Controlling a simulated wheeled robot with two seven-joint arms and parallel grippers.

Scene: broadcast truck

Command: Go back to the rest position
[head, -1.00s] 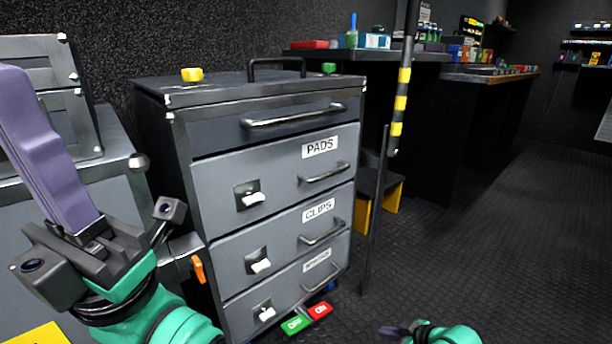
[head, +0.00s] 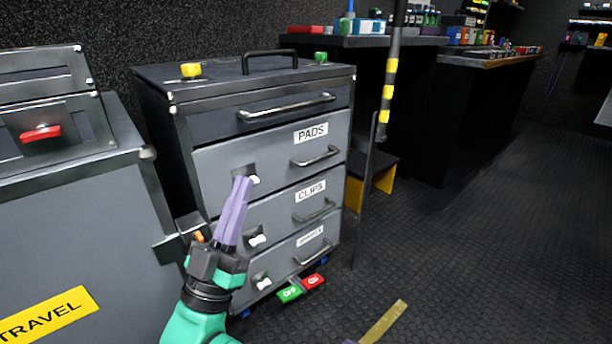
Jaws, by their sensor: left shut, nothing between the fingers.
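My left gripper (head: 240,184) has a green wrist and purple fingers. It is shut and empty, with its fingertips up in front of the drawer cabinet (head: 222,158), close to the white latch of the PADS drawer (head: 270,150). I cannot tell whether it touches the latch. The CLIPS drawer (head: 285,208) and a lower drawer (head: 290,255) sit below, partly hidden by my left arm. All the drawers look shut. My right gripper does not show clearly; only a small purple bit is at the bottom edge.
A grey case with a yellow TRAVEL label (head: 45,315) and a red latch (head: 40,133) stands at the left. A striped pole (head: 388,92) stands right of the cabinet. The floor at the right (head: 470,230) is clear.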

